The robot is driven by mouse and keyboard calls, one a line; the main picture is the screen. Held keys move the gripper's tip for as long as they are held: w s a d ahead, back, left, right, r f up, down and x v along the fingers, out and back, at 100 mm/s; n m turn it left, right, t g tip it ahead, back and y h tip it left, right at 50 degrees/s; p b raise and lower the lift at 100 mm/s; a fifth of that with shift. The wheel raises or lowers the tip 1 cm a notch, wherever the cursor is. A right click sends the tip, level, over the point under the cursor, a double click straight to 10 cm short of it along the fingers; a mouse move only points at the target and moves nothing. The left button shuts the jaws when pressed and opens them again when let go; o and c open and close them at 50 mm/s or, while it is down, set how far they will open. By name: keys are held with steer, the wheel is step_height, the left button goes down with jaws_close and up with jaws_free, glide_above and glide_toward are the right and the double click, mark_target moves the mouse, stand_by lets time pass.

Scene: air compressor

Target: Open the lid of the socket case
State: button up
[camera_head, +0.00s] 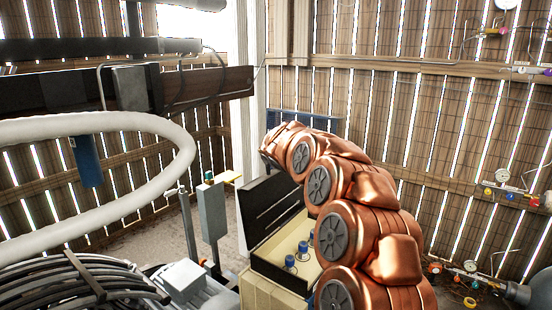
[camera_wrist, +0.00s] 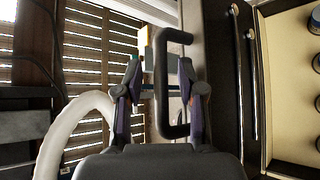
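The socket case (camera_head: 272,290) stands at the lower middle of the head view, with a cream tray and several blue-topped sockets (camera_head: 303,247) showing. Its dark lid (camera_head: 268,207) stands raised along the case's left-back side, away from the tray. In the wrist view the lid (camera_wrist: 218,60) is a dark panel beside the cream tray (camera_wrist: 288,140). The lid's black loop handle (camera_wrist: 161,85) lies between the spread fingers of my gripper (camera_wrist: 160,75). Gaps show between fingers and handle bar; contact is not clear. My gripper is hidden in the head view.
A thick white hose (camera_head: 100,122) curves across the left. A grey post-mounted box (camera_head: 212,210) stands left of the case. Coiled black hoses (camera_head: 70,285) and a grey motor (camera_head: 185,280) fill the lower left. Gauges and fittings (camera_head: 470,270) are at right.

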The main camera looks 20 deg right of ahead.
steer(key=v, duration=1.2)
stand_by(0.4)
stand_by(0.3)
steer(key=s+a+f+m+g+y, duration=0.1)
steer(key=s+a+f+m+g, duration=0.3)
steer(key=s, duration=1.2)
steer(key=s+a+f+m+g+y+b, duration=0.1)
steer(key=s+a+f+m+g, duration=0.3)
steer(key=s+f+m, duration=0.5)
steer(key=s+a+f+m+g+y, duration=0.2)
steer(key=s+a+f+m+g, duration=0.3)
steer(key=s+f, duration=0.6)
steer(key=s+a+m, duration=0.1)
steer(key=s, duration=1.2)
steer(key=shift+s+a+f+m+y, duration=0.15)
steer(key=shift+a+f+m+y, duration=0.1)
steer(key=shift+a+m+y, duration=0.15)
steer(key=shift+d, duration=0.1)
